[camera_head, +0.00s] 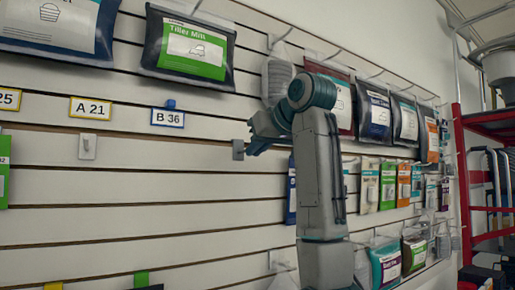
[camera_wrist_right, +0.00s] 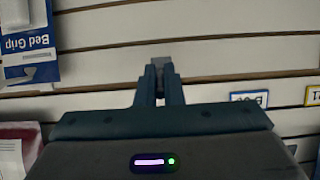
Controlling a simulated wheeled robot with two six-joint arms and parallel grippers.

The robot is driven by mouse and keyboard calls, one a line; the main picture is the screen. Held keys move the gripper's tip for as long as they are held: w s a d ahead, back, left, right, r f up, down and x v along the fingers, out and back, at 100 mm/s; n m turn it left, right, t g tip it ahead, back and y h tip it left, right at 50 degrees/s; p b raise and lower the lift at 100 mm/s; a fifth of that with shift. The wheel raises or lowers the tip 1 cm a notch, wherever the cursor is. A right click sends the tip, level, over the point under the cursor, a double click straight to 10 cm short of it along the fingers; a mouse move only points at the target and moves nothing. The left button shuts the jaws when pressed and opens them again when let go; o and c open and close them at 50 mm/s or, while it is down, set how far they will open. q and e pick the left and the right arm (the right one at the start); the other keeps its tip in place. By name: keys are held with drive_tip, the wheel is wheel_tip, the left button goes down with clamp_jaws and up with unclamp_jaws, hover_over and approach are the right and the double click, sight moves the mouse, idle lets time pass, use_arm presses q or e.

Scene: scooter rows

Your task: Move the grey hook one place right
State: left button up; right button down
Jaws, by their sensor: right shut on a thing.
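The grey hook (camera_head: 238,150) is a small dark grey piece at the tip of my right gripper (camera_head: 249,149), in front of the slatted wall. In the right wrist view the hook (camera_wrist_right: 160,66) sits between the closed fingertips of my right gripper (camera_wrist_right: 160,82). It is close to the wall, near a groove; I cannot tell whether it touches the wall. It is right of and below the label B 36 (camera_head: 167,117) in the head view. My left gripper is in neither view.
A paler hook (camera_head: 88,147) is on the wall under the label A 21 (camera_head: 90,109). Bags, including Tiller Mitt (camera_head: 190,50), hang above. Packets (camera_head: 388,185) hang at right, beside a red rack (camera_head: 462,180). A Bed Grip pack (camera_wrist_right: 27,40) is close in the wrist view.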

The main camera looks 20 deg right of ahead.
drive_tip(key=shift+w+a+p, duration=0.2)
drive_tip(key=shift+w+p, duration=0.25)
drive_tip(key=shift+w, duration=0.25)
drive_tip(key=shift+w+a+p, duration=0.2)
drive_tip(key=shift+w+p, duration=0.25)
drive_tip(key=shift+w, duration=0.2)
drive_tip(key=shift+w+a+p, duration=0.2)
drive_tip(key=shift+w+p, duration=0.3)
drive_tip(key=shift+w, duration=0.05)
drive_tip(key=shift+w+a+p, duration=0.15)
drive_tip(key=shift+w+p, duration=0.3)
drive_tip(key=shift+w, duration=0.1)
idle(2.6)
drive_tip(key=shift+f, duration=0.45)
idle(1.4)
drive_tip(key=c, duration=1.6)
unclamp_jaws()
drive_tip(key=shift+c, duration=0.2)
drive_tip(key=shift+o, duration=0.8)
drive_tip(key=shift+w+a, duration=0.1)
drive_tip(key=shift+w, duration=0.1)
drive_tip(key=shift+s, duration=0.1)
